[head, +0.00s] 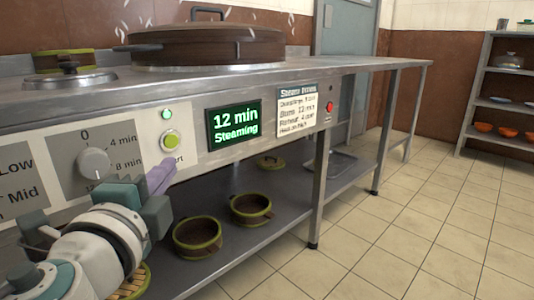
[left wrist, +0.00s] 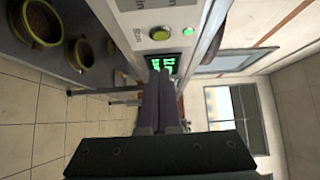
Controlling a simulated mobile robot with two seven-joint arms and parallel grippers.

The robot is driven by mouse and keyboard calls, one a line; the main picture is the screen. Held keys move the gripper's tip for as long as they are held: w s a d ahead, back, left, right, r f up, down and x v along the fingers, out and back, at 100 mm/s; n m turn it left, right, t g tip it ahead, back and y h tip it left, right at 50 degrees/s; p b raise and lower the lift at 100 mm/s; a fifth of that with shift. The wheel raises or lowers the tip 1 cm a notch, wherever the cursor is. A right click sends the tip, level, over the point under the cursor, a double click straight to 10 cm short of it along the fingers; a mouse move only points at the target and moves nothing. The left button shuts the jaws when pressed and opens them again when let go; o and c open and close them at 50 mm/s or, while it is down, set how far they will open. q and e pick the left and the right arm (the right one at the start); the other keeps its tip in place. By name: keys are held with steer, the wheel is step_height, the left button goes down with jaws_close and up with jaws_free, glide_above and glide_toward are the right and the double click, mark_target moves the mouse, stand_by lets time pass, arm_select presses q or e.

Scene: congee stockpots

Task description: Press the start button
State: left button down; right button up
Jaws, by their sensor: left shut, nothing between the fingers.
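The start button (head: 171,141) is a round green-yellow button on the steamer's front panel, and the end of its printed label shows below it. It also shows in the left wrist view (left wrist: 160,33). A small green lamp (head: 167,115) above it is lit. The display (head: 235,125) reads "12 min Steaming" in green. My left gripper (head: 160,178) is shut and empty, its purple fingers just below the button in the head view. In the left wrist view the fingers (left wrist: 165,78) point toward the panel, apart from the button. My right gripper is not in view.
A dial (head: 94,162) sits left of the button and a red button (head: 329,107) far right. A large round steamer lid (head: 205,45) is on top. Green-rimmed pots (head: 197,237) stand on the lower shelf. The tiled floor at right is clear.

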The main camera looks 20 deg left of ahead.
arm_select(q)
steer(key=v, duration=0.4)
steer(key=shift+s, duration=0.15)
steer(key=shift+a+r, duration=0.1)
stand_by(0.4)
